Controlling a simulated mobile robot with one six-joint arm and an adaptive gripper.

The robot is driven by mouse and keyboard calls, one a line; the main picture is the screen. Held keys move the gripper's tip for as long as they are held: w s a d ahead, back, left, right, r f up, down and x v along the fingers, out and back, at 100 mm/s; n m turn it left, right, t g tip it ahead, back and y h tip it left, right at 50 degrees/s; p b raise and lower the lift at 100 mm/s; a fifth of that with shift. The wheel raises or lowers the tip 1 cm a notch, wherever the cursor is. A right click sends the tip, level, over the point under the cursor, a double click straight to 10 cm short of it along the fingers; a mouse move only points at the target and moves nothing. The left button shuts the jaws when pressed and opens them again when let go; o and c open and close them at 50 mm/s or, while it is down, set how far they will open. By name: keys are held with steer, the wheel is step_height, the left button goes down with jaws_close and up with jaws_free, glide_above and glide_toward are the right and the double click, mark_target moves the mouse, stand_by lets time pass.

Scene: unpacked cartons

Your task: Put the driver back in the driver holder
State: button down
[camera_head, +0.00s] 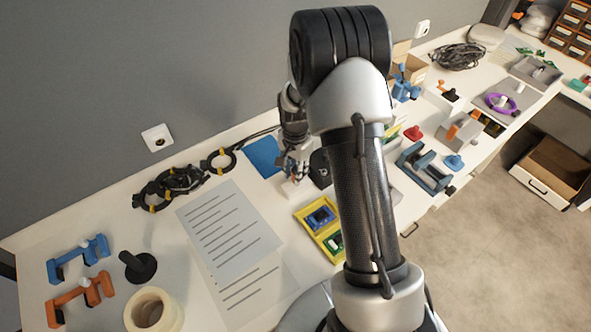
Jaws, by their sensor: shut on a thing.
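My gripper (291,174) is at the back of the white bench, left of my arm's thick links. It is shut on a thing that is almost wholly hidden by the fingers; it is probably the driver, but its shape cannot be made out. A small white block (290,188) shows right under the fingertips; whether it is the driver holder, and whether the held thing touches it, I cannot tell. A dark rounded object (320,169) stands just right of the gripper.
A blue sheet (263,156) and black cable coils (176,184) lie left of the gripper. Printed paper (229,232) and a yellow tray (316,221) lie in front. A blue clamp-like fixture (424,168) stands to the right. My arm hides the middle of the bench.

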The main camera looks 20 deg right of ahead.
steer(key=shift+f, duration=0.35)
steer(key=c, duration=1.3)
jaws_free()
step_height(320, 180, up, 12)
steer(key=shift+r, duration=0.1)
